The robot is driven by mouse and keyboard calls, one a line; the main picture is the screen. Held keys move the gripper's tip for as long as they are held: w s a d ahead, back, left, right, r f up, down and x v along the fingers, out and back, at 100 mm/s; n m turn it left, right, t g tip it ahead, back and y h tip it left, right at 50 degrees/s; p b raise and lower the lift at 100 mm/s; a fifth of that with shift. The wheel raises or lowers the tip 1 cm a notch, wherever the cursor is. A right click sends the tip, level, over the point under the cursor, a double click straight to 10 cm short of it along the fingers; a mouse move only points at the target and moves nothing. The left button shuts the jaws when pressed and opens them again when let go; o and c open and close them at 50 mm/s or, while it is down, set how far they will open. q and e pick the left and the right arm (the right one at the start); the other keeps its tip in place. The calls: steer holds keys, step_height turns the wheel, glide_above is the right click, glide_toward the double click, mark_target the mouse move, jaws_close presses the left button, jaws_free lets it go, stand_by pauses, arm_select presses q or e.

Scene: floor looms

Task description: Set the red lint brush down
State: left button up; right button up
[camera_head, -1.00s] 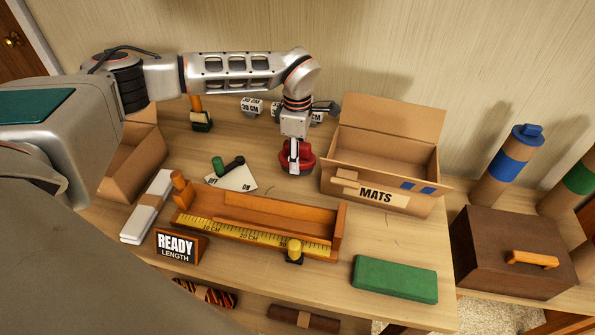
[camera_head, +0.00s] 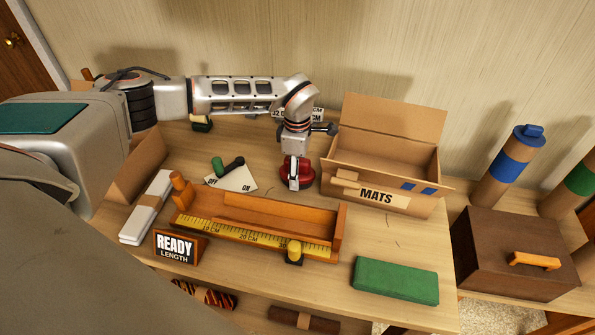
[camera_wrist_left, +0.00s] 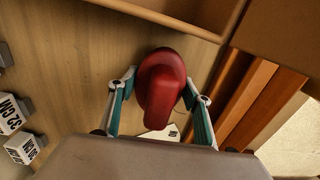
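The red lint brush (camera_head: 297,174) appears to rest on the bench, left of the MATS box and behind the wooden measuring tray. My left gripper (camera_head: 294,181) is low over it, pointing down. In the left wrist view the brush (camera_wrist_left: 163,85) lies between the two fingers of my left gripper (camera_wrist_left: 160,80). The brush's underside is hidden. My right gripper is not in view.
The open MATS box (camera_head: 378,178) stands close on the right. The measuring tray (camera_head: 260,222) is in front, with a green block (camera_head: 395,280) nearer the front edge. A card with a green-and-black switch (camera_head: 231,177) lies to the left. Labelled blocks (camera_wrist_left: 20,147) stand behind.

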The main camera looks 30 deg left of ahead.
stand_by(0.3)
arm_select(q)
step_height(320, 180, up, 12)
steer(key=shift+r+p, duration=0.2)
steer(key=shift+p, duration=0.15)
stand_by(0.7)
